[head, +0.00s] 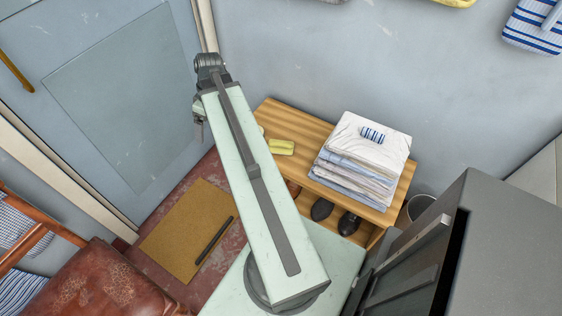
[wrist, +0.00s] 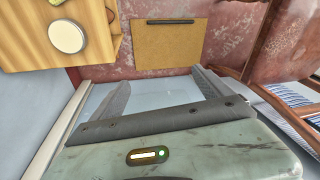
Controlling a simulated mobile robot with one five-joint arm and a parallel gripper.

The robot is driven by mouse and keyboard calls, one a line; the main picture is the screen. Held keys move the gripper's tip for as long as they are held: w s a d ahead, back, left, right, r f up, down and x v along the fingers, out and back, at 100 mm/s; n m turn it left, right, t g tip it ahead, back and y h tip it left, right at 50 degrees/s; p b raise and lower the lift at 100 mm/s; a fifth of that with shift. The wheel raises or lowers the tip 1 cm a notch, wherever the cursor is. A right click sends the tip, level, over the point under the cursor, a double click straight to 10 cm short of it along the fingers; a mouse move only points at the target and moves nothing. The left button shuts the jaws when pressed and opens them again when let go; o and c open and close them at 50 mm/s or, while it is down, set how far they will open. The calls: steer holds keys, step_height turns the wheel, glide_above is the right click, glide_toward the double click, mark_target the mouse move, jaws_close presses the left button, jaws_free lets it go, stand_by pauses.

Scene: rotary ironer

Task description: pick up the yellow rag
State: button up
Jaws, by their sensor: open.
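The yellow rag (head: 280,147) lies on the left part of the wooden table top (head: 300,124), close beside my arm in the head view. A small yellow-green bit at the top edge of the wrist view (wrist: 68,2) looks like the same rag, mostly cut off. My gripper (wrist: 160,84) is open, and nothing shows between its two dark fingers in the wrist view. It is apart from the rag, off to the left of the table in the head view, where its fingers are hard to make out.
A folded linen stack (head: 358,160) with a small striped cloth (head: 373,135) stands right of the rag. A pale round disc (wrist: 66,36) sits on the table. A grey machine (head: 480,250) stands at right. A brown mat (head: 185,235) and a leather seat (head: 100,285) are at left.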

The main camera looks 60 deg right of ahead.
steer(key=s+d+f+t+b, duration=0.2)
steer(key=s+d+f+b, duration=0.65)
steer(key=d, duration=0.45)
steer(key=n+b, duration=0.2)
steer(key=b, duration=0.1)
glide_above(279, 142)
steer(key=s+d, duration=0.1)
steer(key=s, duration=0.2)
steer(key=shift+t, duration=0.4)
steer(key=f, duration=0.5)
steer(key=shift+w+d+f, duration=0.1)
steer(key=shift+w, duration=0.15)
steer(key=shift+s, duration=0.1)
steer(key=b+x, duration=0.2)
steer(key=shift+f, duration=0.3)
